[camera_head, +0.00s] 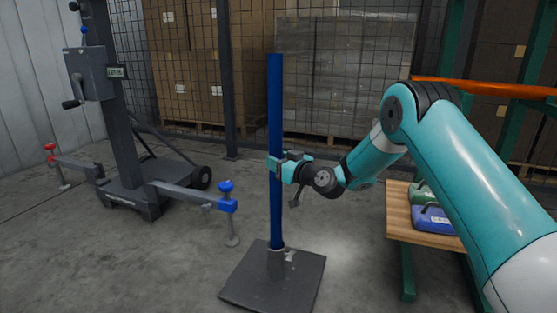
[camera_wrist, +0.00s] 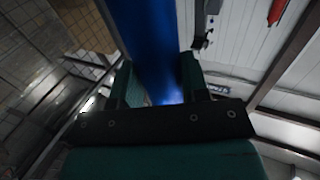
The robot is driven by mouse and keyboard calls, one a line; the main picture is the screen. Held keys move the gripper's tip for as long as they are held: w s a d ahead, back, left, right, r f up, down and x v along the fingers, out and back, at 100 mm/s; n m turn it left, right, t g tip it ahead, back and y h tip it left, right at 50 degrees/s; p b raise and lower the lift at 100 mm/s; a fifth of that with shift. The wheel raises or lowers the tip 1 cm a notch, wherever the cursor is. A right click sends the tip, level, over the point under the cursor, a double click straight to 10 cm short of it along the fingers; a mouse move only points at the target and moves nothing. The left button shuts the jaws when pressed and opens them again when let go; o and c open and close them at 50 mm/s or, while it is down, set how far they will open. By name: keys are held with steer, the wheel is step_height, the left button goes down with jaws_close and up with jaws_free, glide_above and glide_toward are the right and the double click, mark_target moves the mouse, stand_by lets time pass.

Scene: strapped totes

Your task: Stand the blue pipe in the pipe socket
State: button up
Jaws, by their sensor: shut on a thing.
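The blue pipe (camera_head: 275,110) stands upright in the head view, and its lower end meets the top of the dark pipe socket (camera_head: 276,264). I cannot tell how deep it sits inside. The socket stands on a flat dark base plate (camera_head: 250,284) on the floor. My gripper (camera_head: 279,169) is shut on the pipe around its middle, coming from the right. In the wrist view the pipe (camera_wrist: 150,45) runs between the two fingers of my gripper (camera_wrist: 160,85); its far parts are out of frame.
A wooden bench (camera_head: 398,215) with green and blue containers (camera_head: 433,220) is at the right. Strapped boxes (camera_head: 345,75) stand behind mesh.

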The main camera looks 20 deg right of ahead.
steer(key=shift+f+b, duration=3.15)
steer(key=shift+f, duration=1.95)
steer(key=o, duration=1.3)
steer(key=shift+f, duration=0.1)
steer(key=b, duration=0.8)
glide_toward(280, 193)
steer(key=v, duration=0.7)
steer(key=shift+w+f, duration=0.1)
steer(key=shift+w, duration=0.05)
